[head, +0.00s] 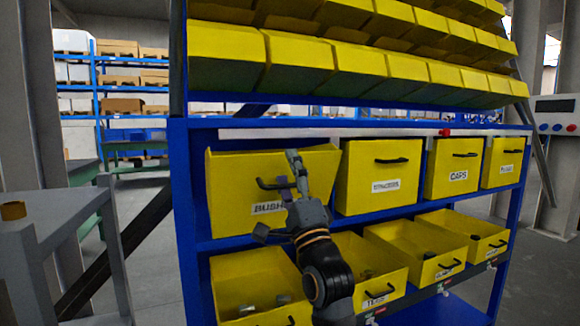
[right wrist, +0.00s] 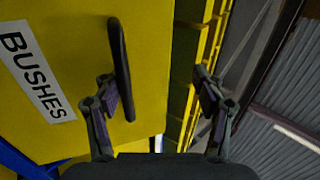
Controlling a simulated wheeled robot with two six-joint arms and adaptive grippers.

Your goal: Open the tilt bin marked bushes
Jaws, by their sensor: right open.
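The yellow bin marked BUSHES (head: 235,170) is at the left of the upper bin row in the blue rack. Its front and label also show in the right wrist view (right wrist: 60,30). In the right wrist view the handle lies between the open fingertips (right wrist: 153,80), close to the left finger; contact is unclear. My left gripper is out of view.
Closed yellow bins, one marked CAPS (head: 457,160), stand to the right in the same row. Below are open bins (head: 250,265) with small parts, jutting out under my right arm. More yellow bins (head: 290,60) overhang above. A grey table (head: 60,205) stands at left.

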